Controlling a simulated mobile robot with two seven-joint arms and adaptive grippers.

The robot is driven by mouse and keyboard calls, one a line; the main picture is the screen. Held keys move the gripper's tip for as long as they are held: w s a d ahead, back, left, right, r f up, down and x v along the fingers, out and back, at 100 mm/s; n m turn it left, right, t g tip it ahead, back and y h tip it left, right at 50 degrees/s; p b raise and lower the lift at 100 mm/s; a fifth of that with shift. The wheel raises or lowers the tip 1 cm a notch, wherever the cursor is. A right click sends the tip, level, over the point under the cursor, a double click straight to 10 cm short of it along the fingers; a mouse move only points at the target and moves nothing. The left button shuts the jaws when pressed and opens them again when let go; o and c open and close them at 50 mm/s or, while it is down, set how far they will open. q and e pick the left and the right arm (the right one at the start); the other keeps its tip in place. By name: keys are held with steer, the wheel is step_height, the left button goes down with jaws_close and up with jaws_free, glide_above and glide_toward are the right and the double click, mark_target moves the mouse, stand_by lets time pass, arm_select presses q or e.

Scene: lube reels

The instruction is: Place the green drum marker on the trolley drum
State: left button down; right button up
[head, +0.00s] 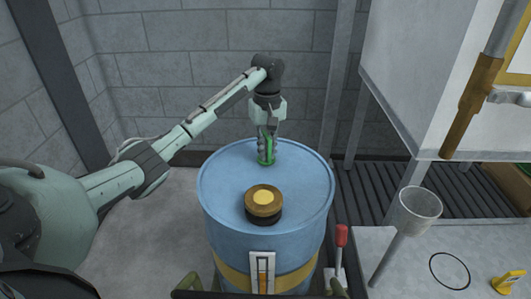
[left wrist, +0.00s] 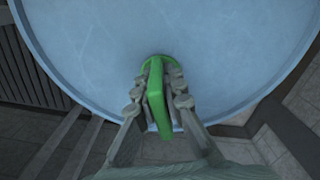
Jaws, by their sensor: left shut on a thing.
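The green drum marker (head: 267,156) is at the far part of the blue drum's top (head: 222,185). Its round green base is at the drum top; I cannot tell for sure whether it touches. My left gripper (head: 267,142) points down and is shut on the marker's upright part. In the left wrist view the marker (left wrist: 156,100) stands between the two fingers (left wrist: 162,88), over the pale blue drum top (left wrist: 230,50). My right gripper does not show in either view.
A brass-and-black cap (head: 263,203) sits on the drum top nearer to me. A red-handled lever (head: 341,237) and a grey funnel (head: 420,208) stand to the right. A white cabinet (head: 420,75) rises behind them. A block wall is behind the drum.

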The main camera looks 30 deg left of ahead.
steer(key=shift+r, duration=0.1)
arm_select(q)
steer(key=shift+f, duration=0.1)
steer(key=c, duration=1.6)
jaws_free()
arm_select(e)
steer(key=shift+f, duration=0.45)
